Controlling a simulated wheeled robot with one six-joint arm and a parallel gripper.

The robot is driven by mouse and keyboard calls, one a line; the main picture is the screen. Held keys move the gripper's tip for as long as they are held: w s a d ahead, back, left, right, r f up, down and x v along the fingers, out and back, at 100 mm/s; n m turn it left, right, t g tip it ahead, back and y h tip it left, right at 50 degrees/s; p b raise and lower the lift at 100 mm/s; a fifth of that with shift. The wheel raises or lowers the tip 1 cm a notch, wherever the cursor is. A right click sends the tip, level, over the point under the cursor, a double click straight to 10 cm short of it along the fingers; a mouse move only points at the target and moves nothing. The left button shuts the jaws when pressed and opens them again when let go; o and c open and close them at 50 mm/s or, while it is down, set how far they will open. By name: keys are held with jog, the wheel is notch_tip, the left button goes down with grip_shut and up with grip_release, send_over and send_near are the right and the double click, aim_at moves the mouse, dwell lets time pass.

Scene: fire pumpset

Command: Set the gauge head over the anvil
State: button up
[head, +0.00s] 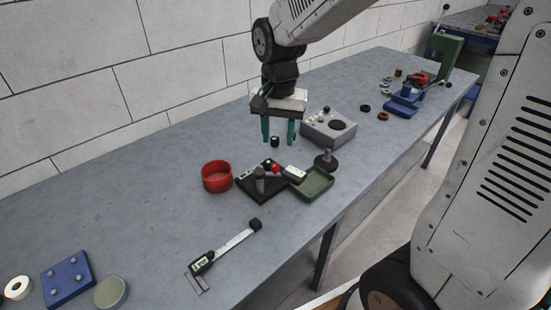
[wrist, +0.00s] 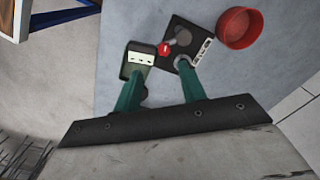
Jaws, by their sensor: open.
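The gauge stand has a square black base (head: 262,193) on the bench, with a grey upright cylinder (head: 260,181) and a red knob (head: 275,168). I take the small white box (head: 295,173) to be the gauge head; it is right of the knob, at the green tray's edge, off to the side of the base. The wrist view shows the box (wrist: 140,57) left of the red knob (wrist: 164,48). I cannot tell which round part is the anvil. My gripper (head: 278,140) is open and empty, above and behind the stand; its fingers (wrist: 162,83) show in the wrist view.
A red bowl (head: 216,178) stands left of the stand, a green tray (head: 314,186) right. A black round-based piece (head: 326,162) and a grey knobbed box (head: 330,130) are behind. A caliper (head: 222,252) lies in front. Bench between bowl and blue block (head: 68,280) is clear.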

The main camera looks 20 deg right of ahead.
aim_at(275, 164)
jog(key=shift+w+a+f, duration=0.1)
jog(key=shift+w+f, duration=0.5)
jog(key=shift+f, duration=0.15)
notch_tip(275, 164, down, 7)
jog(key=shift+f, duration=0.15)
grip_shut()
